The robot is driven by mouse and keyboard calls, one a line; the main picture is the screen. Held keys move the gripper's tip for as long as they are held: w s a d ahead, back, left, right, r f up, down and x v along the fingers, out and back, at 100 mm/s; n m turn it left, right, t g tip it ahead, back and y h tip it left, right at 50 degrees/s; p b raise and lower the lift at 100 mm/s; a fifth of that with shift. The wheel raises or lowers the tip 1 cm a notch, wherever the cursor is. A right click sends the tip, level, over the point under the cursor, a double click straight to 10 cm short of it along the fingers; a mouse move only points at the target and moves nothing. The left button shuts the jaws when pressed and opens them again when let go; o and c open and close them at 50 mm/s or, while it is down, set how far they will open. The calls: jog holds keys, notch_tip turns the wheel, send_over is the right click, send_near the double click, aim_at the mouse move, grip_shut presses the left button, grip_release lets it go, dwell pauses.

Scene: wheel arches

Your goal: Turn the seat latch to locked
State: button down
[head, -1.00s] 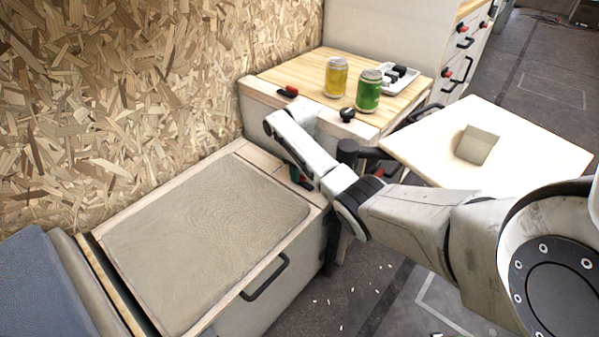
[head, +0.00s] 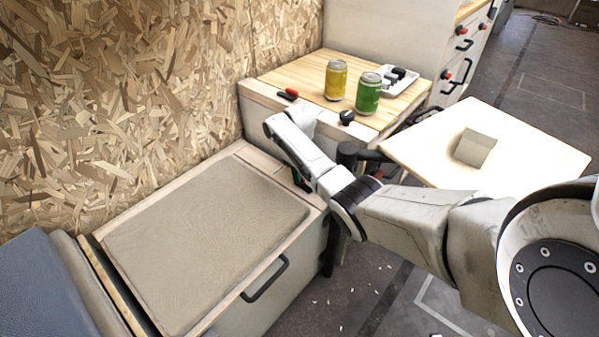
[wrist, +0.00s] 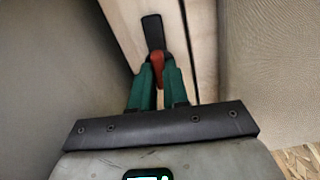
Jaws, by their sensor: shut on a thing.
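The seat latch shows in the wrist view as a black plate (wrist: 152,31) with an orange-red lever (wrist: 157,64) at its lower end. It sits on a pale wooden strip (wrist: 126,22) of the seat box. The lever points down toward my gripper, roughly in line with the plate. My gripper (wrist: 160,74) has green fingers, one on each side of the lever, shut on it. In the head view my gripper (head: 299,179) is low at the right end of the seat box, and my arm hides the latch there.
The padded seat top (head: 205,240) lies left of my arm. A wooden counter (head: 305,82) behind holds a yellow can (head: 336,80), a green can (head: 368,94), a white tray (head: 405,90) and a red-handled item (head: 288,94). A pale table (head: 520,165) with a grey block (head: 475,147) stands right.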

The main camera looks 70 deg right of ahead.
jog(key=m+p, duration=0.2)
jog(key=m, duration=0.1)
jog(key=shift+r, duration=0.15)
jog(key=m+p, duration=0.1)
jog(key=m, duration=0.4)
jog(key=shift+w, duration=0.1)
jog(key=m, duration=0.4)
jog(key=shift+p, duration=0.3)
jog(key=m, duration=0.4)
jog(key=shift+m, duration=0.3)
jog(key=c, duration=1.1)
grip_release()
